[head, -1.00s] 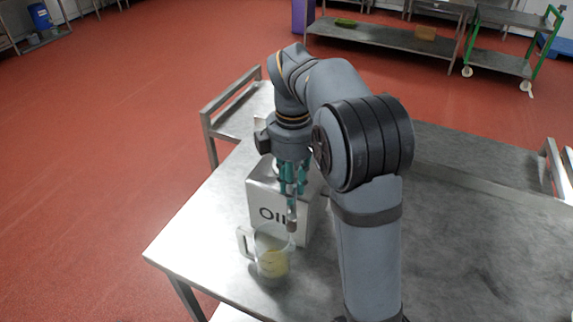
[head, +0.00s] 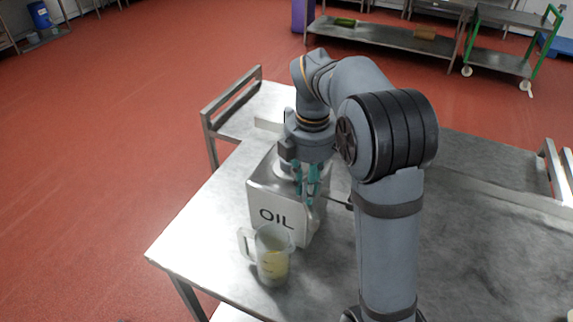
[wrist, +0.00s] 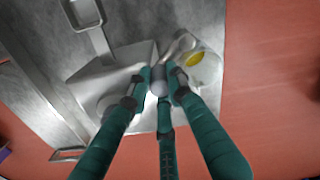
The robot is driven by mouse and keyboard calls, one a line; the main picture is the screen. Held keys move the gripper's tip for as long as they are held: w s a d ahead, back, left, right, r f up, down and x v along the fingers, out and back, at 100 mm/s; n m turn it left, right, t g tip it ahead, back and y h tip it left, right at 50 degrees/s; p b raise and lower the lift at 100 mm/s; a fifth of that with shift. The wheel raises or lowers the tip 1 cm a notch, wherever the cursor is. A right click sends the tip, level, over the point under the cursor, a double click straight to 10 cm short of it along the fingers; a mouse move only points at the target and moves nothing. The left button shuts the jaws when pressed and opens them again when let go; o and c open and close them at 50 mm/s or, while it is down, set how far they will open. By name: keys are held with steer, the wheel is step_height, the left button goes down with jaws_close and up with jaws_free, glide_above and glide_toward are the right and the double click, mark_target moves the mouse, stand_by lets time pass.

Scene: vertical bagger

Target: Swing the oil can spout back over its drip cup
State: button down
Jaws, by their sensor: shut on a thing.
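The square metal oil can (head: 277,213), marked OIL, stands on the steel table in the head view. Its top also shows in the wrist view (wrist: 110,82). My gripper (head: 309,198) is low at the can's right front edge. In the wrist view its teal fingers (wrist: 160,78) are shut on a grey rounded piece, apparently the spout (wrist: 159,84); the fingers hide much of it. A small square metal holder with a round dish (wrist: 84,13), apparently the drip cup, shows at the wrist view's top left, apart from the gripper. My arm seems to hide it in the head view.
A clear jug (head: 271,258) with yellow liquid stands just in front of the can, its handle at the left. A short dark rod (head: 338,203) shows right of the gripper. The steel table (head: 470,250) is bare at the right.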

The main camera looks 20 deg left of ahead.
steer(key=w+d+n+p, duration=0.7)
steer(key=w+n+p, duration=0.3)
steer(key=shift+d+p, duration=0.2)
steer(key=shift+p, duration=0.15)
steer(key=c, duration=1.4)
jaws_free()
steer(key=shift+w, duration=0.1)
steer(key=shift+r, duration=2.5)
